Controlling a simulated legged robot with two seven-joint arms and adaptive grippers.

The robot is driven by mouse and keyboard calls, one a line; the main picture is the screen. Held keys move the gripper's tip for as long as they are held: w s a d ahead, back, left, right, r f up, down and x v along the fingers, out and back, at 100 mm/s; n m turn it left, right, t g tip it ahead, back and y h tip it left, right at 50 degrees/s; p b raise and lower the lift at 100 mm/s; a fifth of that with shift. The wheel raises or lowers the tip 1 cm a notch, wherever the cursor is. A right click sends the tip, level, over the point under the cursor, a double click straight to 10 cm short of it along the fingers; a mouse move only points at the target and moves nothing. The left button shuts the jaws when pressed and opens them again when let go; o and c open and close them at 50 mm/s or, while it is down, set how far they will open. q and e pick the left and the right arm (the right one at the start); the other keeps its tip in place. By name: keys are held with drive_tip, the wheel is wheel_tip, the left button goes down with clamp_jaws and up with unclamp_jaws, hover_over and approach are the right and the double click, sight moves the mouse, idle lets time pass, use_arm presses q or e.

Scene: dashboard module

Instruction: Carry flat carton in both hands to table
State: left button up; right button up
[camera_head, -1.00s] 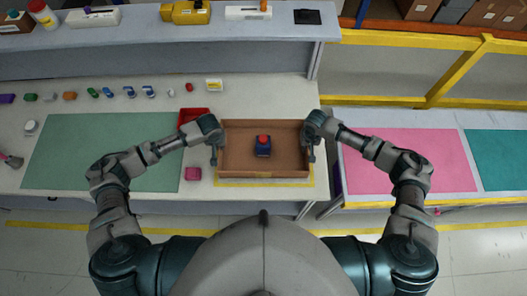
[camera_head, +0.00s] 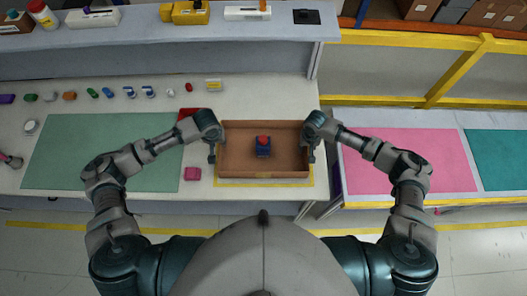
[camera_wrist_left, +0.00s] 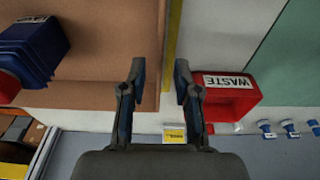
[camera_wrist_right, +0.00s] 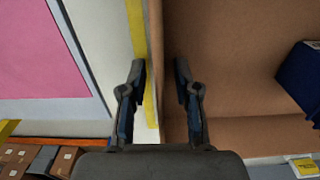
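The flat carton (camera_head: 235,168) is an open brown box on the front right of the white table, inside a yellow outline. A dark blue item with a red top (camera_head: 263,146) sits in it; its blue body also shows in the left wrist view (camera_wrist_left: 38,45). My left gripper (camera_head: 212,157) is at the carton's left wall, with that wall between its parted fingers (camera_wrist_left: 160,82). My right gripper (camera_head: 311,157) is at the right wall, which lies between its parted fingers (camera_wrist_right: 160,82). Neither gripper visibly clamps the carton.
A red bin marked WASTE (camera_wrist_left: 230,100) stands close beside my left gripper. A pink block (camera_head: 192,173) and a green mat (camera_head: 100,150) lie to the left. Several small parts line the table's back. A table with pink (camera_head: 408,160) and teal mats is at right, across a gap.

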drive_tip(key=shift+r, duration=0.25)
use_arm(q)
wheel_tip(320, 180, up, 7)
drive_tip(key=s, duration=0.1)
drive_tip(key=shift+r, duration=0.2)
use_arm(e)
wheel_tip(320, 180, up, 11)
drive_tip(key=shift+r, duration=0.2)
use_arm(q)
drive_tip(key=shift+s, duration=0.1)
